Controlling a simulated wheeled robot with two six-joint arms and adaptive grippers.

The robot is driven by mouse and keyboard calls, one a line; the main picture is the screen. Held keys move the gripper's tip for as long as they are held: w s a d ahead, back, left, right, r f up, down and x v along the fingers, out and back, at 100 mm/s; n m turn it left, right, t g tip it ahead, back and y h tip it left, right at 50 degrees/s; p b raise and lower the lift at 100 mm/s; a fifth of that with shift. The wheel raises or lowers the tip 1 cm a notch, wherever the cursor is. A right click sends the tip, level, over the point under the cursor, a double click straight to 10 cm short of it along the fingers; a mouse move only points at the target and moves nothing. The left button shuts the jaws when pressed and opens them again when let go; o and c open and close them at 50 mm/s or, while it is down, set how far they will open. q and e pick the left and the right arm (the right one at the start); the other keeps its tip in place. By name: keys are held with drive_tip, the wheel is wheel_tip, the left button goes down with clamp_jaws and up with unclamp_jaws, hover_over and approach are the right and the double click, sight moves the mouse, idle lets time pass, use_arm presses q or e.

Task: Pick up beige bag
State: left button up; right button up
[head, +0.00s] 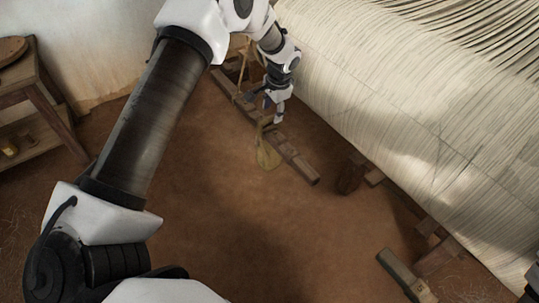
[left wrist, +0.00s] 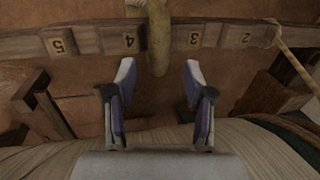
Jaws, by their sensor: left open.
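The beige bag (head: 268,153) hangs by a wooden beam (head: 297,162) low over the brown floor, in the upper middle of the head view. In the left wrist view its narrow upper part (left wrist: 158,40) crosses the numbered beam (left wrist: 90,40) near the number 4. My left gripper (head: 273,110) is open and empty, just above the bag in the head view. In the left wrist view the open fingers (left wrist: 158,76) point toward the bag, which lies between their lines, near the tips. I cannot tell whether they touch.
The loom's pale sheet of threads (head: 410,110) fills the right side. A wooden shelf table (head: 40,100) stands at the left. A dark block (head: 350,174) and wooden pieces (head: 405,275) lie under the loom edge. The floor (head: 250,230) in the middle is clear.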

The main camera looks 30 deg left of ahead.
sight(271, 116)
use_arm(q)
drive_tip(key=f, duration=0.2)
drive_tip(key=a+f, duration=0.1)
drive_tip(key=f, duration=0.1)
drive_tip(key=shift+w+f, duration=0.1)
drive_tip(key=shift+f, duration=0.2)
clamp_jaws()
drive_tip(key=shift+r, duration=0.1)
use_arm(e)
drive_tip(key=shift+f, duration=0.1)
use_arm(q)
drive_tip(key=shift+r, duration=0.15)
